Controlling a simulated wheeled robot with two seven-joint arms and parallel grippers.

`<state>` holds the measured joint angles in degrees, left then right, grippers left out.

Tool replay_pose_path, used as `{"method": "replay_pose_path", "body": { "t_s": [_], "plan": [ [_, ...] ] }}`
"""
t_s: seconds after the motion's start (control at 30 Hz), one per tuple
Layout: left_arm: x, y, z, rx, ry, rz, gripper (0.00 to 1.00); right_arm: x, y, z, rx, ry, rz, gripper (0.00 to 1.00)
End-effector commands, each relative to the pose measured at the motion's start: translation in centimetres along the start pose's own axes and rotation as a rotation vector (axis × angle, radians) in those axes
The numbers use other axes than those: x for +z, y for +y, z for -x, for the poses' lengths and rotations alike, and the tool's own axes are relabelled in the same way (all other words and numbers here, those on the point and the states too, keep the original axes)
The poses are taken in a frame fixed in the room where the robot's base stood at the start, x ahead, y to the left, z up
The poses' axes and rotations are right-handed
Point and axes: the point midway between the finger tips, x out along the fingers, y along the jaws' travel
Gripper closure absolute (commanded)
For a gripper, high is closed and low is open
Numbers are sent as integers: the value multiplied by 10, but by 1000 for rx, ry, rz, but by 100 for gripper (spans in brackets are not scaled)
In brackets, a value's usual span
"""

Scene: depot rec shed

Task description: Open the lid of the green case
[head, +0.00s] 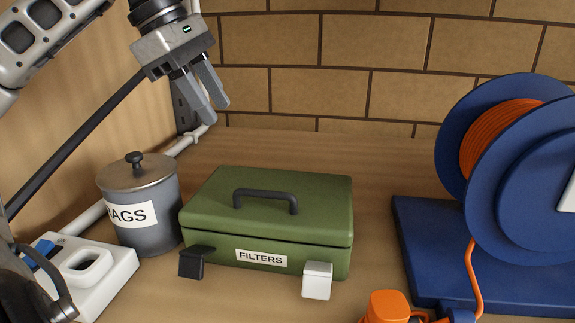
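The green case (265,222) stands on the wooden bench in the middle of the view, with its lid (325,195) down. A dark handle (265,197) arches over the lid, and a "FILTERS" label (261,257) is on the front. A black latch (192,263) is at the front left and a white latch (317,281) at the front right; I cannot tell whether either is fastened. My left gripper (216,113) is open and empty, up behind and above the case's left part, apart from it.
A grey lidded canister marked "AGS" (138,226) stands close by the case's left side. A white box (92,268) is at the front left. A blue reel (515,190) with orange cable stands right, and an orange object (387,306) lies in front. A brick wall is behind.

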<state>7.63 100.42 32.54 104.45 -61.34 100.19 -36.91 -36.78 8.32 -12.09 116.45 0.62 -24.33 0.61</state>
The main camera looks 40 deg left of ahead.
Motion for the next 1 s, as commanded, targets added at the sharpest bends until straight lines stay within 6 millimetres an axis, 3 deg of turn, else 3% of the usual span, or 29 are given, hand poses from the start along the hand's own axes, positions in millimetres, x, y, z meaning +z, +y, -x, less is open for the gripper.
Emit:
{"method": "replay_pose_path", "body": {
  "t_s": [0.3,0.7,1.0],
  "plan": [
    [0,-1,-55,-7,0,0,66,14,-4,6,-6,-35,-6,100],
    [0,-1,-134,-5,3,1,66,9,-2,8,-2,-35,-2,100],
    [0,0,-156,-1,1,1,66,3,0,7,3,-22,1,100]
  ]
}}
